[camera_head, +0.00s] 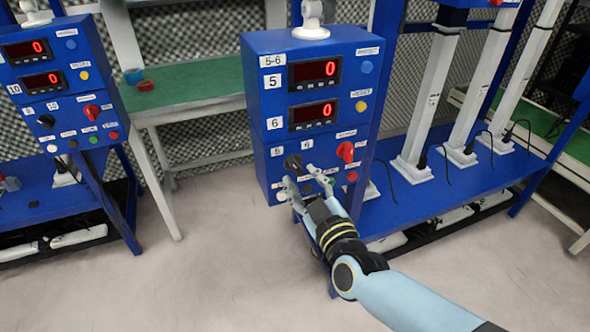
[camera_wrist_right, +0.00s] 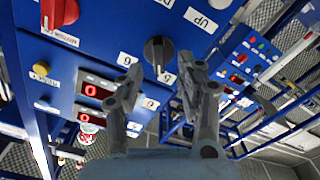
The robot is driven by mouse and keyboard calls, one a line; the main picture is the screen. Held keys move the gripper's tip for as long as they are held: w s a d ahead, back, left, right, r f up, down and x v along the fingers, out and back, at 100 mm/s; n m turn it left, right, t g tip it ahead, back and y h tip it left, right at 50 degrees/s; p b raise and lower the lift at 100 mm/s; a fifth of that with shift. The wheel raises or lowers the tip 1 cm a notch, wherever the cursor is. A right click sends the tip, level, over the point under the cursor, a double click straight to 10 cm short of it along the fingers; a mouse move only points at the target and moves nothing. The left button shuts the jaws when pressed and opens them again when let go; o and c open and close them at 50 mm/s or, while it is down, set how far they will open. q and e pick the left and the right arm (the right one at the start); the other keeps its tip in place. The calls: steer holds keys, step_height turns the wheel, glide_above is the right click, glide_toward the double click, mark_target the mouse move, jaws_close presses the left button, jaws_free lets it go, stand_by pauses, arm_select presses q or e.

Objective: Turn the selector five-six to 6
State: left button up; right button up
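The black selector (camera_head: 293,163) is on the lower front of the blue box labelled 5-6 (camera_head: 262,95). Small white labels 5 (camera_head: 278,152) and 6 (camera_head: 307,143) sit above it. My right gripper (camera_head: 304,179) is open and empty, with its fingers spread just below and in front of the selector. In the right wrist view the selector (camera_wrist_right: 158,52) shows beyond the gap between the fingertips (camera_wrist_right: 160,72), with no clear contact. My left gripper is in neither view.
A red knob (camera_head: 345,150) sits to the right of the selector, with small buttons below. Two red displays (camera_head: 314,71) are above. A similar blue box (camera_head: 55,80) stands at left, a green-topped table (camera_head: 190,84) between. Floor in front is clear.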

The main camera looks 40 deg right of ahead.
mark_target(297, 170)
steer(key=shift+x, duration=1.95)
jaws_close()
